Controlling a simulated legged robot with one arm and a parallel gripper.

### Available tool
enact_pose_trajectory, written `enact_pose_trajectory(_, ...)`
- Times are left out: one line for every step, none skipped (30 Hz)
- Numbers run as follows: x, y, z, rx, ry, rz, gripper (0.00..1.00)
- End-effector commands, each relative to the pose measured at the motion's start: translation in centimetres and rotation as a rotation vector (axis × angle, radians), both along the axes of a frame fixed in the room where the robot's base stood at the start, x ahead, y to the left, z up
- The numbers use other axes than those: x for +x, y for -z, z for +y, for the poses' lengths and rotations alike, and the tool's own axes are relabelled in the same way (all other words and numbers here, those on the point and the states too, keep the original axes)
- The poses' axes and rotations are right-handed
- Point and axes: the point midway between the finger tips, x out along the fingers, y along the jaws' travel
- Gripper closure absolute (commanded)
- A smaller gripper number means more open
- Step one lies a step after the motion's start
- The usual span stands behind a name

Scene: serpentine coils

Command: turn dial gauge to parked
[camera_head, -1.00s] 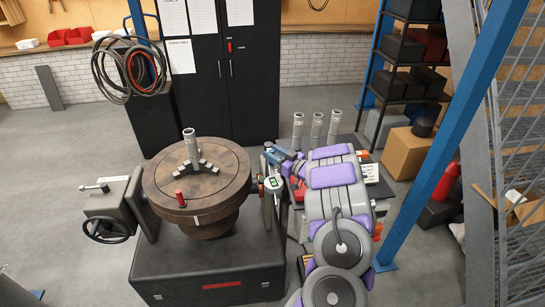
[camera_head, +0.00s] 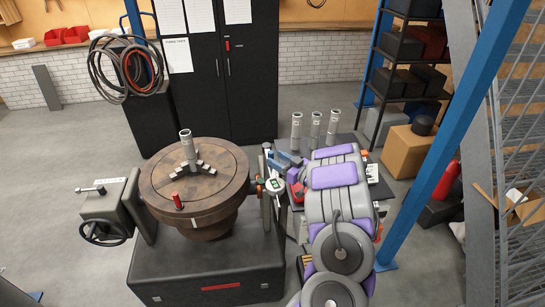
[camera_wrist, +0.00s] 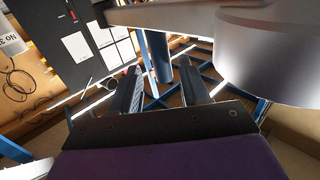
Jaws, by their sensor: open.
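The dial gauge (camera_head: 275,184), with a pale face and a small display, is mounted at the right side of the round brown table in the head view. My gripper (camera_head: 284,160) is just above and to the right of the gauge, its bluish fingers apart from each other. In the wrist view my gripper (camera_wrist: 160,88) is open, with nothing held between its two dark fingers. A large smooth grey shape fills the upper right there, very close; I cannot tell what it is. The gauge's reading is too small to make out.
Several grey cylinders (camera_head: 315,128) stand behind my arm. A blue post (camera_head: 425,165) stands to the right. Open floor lies at the left.

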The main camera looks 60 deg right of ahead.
Motion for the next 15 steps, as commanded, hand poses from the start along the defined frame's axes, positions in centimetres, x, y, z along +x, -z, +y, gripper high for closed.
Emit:
enact_pose_trajectory(-1.3,0.0,0.0,-0.001,0.005,0.002,0.54)
enact_pose_trajectory(-2.0,0.0,0.0,-0.001,0.006,0.001,0.54)
enact_pose_trajectory(-2.9,0.0,0.2,0.000,0.005,0.000,0.54)
enact_pose_trajectory(-3.6,0.0,0.2,0.000,0.005,0.000,0.54)
enact_pose_trajectory(-4.3,0.0,0.3,0.000,0.006,0.000,0.54)
enact_pose_trajectory(-5.2,0.1,0.4,0.001,0.006,0.001,0.54)
enact_pose_trajectory(-5.9,0.1,0.4,0.001,0.007,0.002,0.54)
enact_pose_trajectory(-6.5,0.1,0.5,0.001,0.007,0.003,0.54)
enact_pose_trajectory(-7.5,0.1,0.6,0.000,0.008,0.003,0.54)
enact_pose_trajectory(-8.1,0.1,0.7,0.000,0.007,0.002,0.54)
enact_pose_trajectory(-8.7,0.1,0.7,0.000,0.007,0.002,0.54)
enact_pose_trajectory(-9.5,0.1,0.8,0.000,0.006,0.001,0.54)
enact_pose_trajectory(-10.0,0.1,0.9,0.000,0.006,0.000,0.54)
enact_pose_trajectory(-10.5,0.1,1.0,0.001,0.004,0.000,0.54)
enact_pose_trajectory(-11.2,0.1,1.1,0.001,0.005,0.000,0.54)
